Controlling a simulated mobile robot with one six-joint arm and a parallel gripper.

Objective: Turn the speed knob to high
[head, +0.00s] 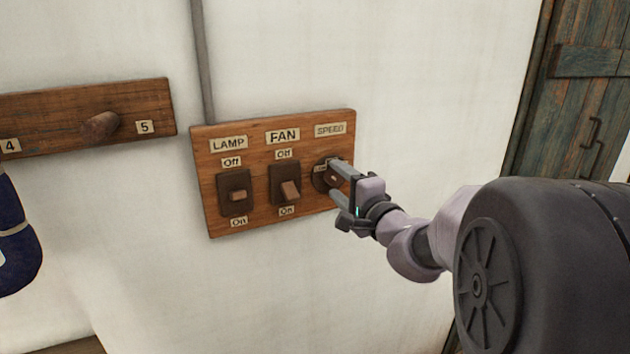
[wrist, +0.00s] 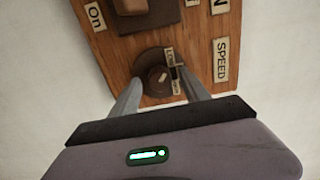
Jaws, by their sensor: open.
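The speed knob (head: 326,176) is a dark round dial under the SPEED label (head: 330,129), at the right of a wooden switch panel (head: 255,223). In the wrist view the knob (wrist: 157,78) has a small pale mark on its face and small labels at its rim, too small to read surely. My gripper (head: 340,182) is at the knob from the right. In the wrist view its two fingers (wrist: 161,97) stand apart, one on each side of the knob's lower part. I cannot tell whether they touch it.
The LAMP switch (head: 236,195) and FAN switch (head: 288,190) sit left of the knob on the panel. A peg board (head: 60,115) with a wooden peg (head: 101,126) is further left. A wooden door (head: 580,110) is at the right.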

